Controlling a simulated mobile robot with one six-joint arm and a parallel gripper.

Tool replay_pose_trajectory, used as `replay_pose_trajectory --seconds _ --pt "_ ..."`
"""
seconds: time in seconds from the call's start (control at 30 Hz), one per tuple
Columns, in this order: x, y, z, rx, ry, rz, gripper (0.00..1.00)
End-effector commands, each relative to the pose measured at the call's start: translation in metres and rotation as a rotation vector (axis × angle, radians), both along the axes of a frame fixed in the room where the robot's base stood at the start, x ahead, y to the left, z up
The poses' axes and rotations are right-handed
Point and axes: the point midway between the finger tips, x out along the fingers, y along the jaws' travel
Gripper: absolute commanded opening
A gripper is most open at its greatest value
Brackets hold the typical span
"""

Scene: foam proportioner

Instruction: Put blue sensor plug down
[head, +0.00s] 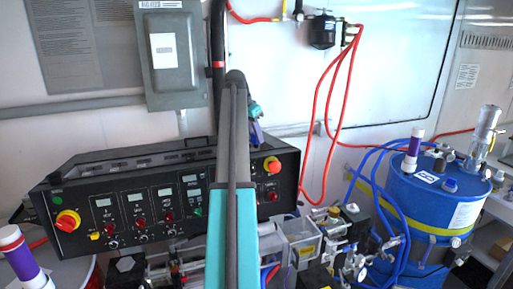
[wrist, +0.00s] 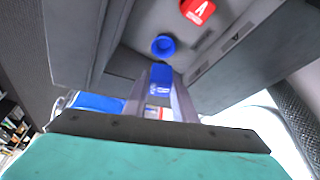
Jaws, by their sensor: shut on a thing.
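My gripper (wrist: 158,95) is shut on a blue block-like piece with small white lettering, which I take to be the blue sensor plug (wrist: 160,77). The plug sits between the two grey fingers in the wrist view. Just beyond its end is a round blue fitting (wrist: 162,45) on a dark grey surface. Whether the plug touches this fitting I cannot tell. In the head view my gripper (head: 256,128) is at the far end of my arm, in front of the wall above the black control panel. A small blue part shows there, too small to make out.
A red piece marked A (wrist: 197,11) is near the blue fitting. The black control panel (head: 150,190) has knobs and displays. A grey electrical box (head: 168,75) hangs on the wall. Red hoses (head: 323,95) hang right of my arm. A blue drum (head: 425,205) stands at right.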

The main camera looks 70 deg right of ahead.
Motion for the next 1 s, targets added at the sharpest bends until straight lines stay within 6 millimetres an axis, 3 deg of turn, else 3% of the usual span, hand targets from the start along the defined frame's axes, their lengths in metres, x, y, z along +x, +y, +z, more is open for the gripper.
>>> replay_pose_trajectory --seconds 0.2,0.67,1.0 --pt "-0.001 0.000 -0.018 0.000 0.000 -0.001 0.00" --pt "-0.001 0.000 -0.023 -0.001 0.000 -0.002 0.00" --pt "-0.002 0.000 -0.053 0.000 0.000 -0.002 0.00"
